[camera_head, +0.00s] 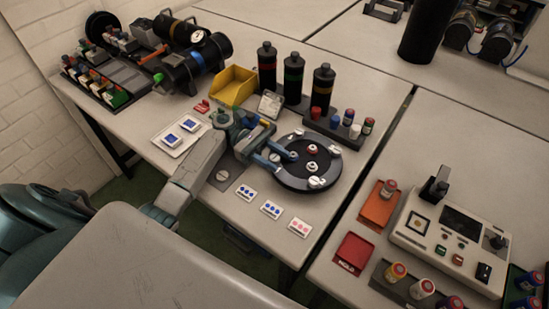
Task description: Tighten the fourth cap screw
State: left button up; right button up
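A round black disc (318,177), the sealed cylinder's lid, lies on the table with several cap screws around it. One silver cap screw (317,182) is at its near right, one (334,152) at its far right, one (299,132) at its far edge. Red-and-white fittings (312,149) sit near its middle. My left gripper (282,158) reaches from the left over the disc's left edge, its blue fingers low beside the lid. The fingers hide the spot under them; I cannot tell whether they hold a screw. My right gripper is not in view.
Three black bottles (293,78) and a yellow bin (233,86) stand behind the disc. A dark rack with small vials (348,117) is at its far right. Several printed cards (270,209) lie in front. A white device (450,240) is on the right table.

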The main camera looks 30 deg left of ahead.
aim_at(275, 157)
pick_arm(q)
jog(key=shift+f, duration=0.2)
jog(key=shift+r, duration=0.1)
notch_tip(275, 157, up, 4)
jog(key=shift+s+f+b, duration=0.1)
jog(key=shift+f+b, duration=0.15)
jog(key=shift+b, duration=0.15)
jog(key=s+d, duration=0.3)
jog(key=s, duration=0.4)
jog(key=s+d+r+b, duration=0.1)
jog(key=s+d, duration=0.3)
jog(key=s, duration=0.3)
jog(key=shift+s+r+b, duration=0.2)
jog(key=shift+b, duration=0.1)
jog(key=shift+o, duration=0.2)
